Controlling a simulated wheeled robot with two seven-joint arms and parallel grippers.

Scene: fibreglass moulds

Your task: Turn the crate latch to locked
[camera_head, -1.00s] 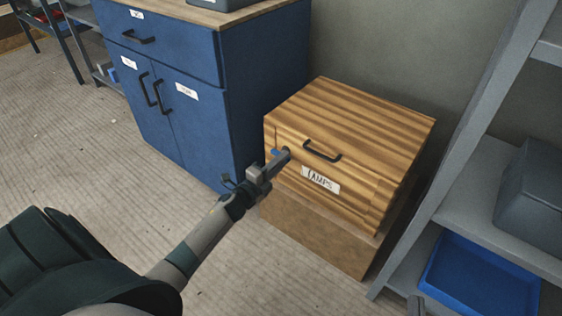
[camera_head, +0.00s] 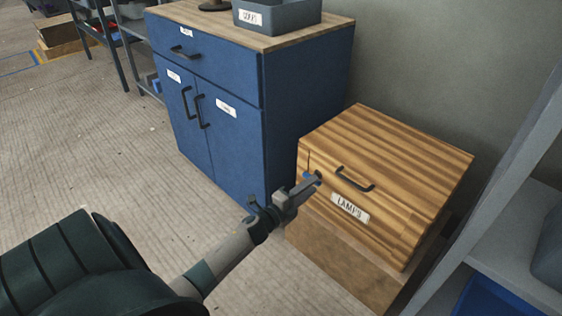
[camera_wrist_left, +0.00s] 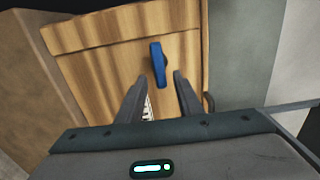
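The crate (camera_head: 398,143) is striped wood with a dark handle and a "LAMPS" label on its front. The crate latch is a small blue lever (camera_wrist_left: 157,63) on the crate's front. It stands nearly upright in the left wrist view, tilted slightly. In the head view only a bit of its blue shows beside my fingers. My left gripper (camera_head: 317,182) points at the latch from the front. In the left wrist view its fingers (camera_wrist_left: 155,86) are apart, with the latch just beyond the tips and between their lines. I cannot tell whether they touch it. My right gripper is out of view.
The crate rests on a plain wooden box (camera_head: 340,255). A blue cabinet (camera_head: 215,90) with a grey bin (camera_head: 277,14) on top stands to the left. A grey shelf (camera_head: 500,190) with a blue tray (camera_head: 503,298) stands close on the right. The floor in front is clear.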

